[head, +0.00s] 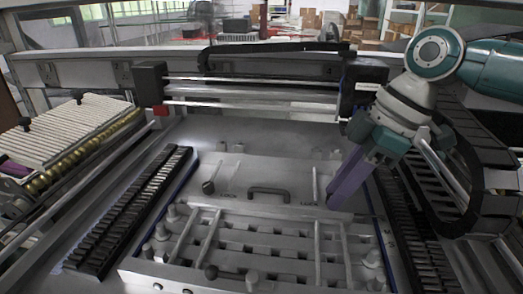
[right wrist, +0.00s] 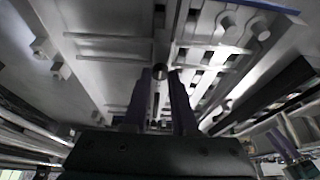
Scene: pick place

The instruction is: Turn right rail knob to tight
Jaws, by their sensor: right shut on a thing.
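My right gripper (head: 333,203) reaches down from the upper right, with its purple fingers at the right end of the grey plate (head: 240,172). In the right wrist view the two fingers (right wrist: 161,76) stand either side of a small dark round knob (right wrist: 160,71), which I take for the right rail knob. The gripper is shut on it. In the head view the fingers hide this knob, and its turn angle cannot be read. A similar dark knob (head: 209,187) shows at the plate's left side.
A black handle (head: 269,191) stands on the plate between the knobs. In front is a slotted metal frame (head: 270,213) with several posts. A black toothed strip (head: 135,208) lies on the left, and a dark cable chain runs beside my right arm.

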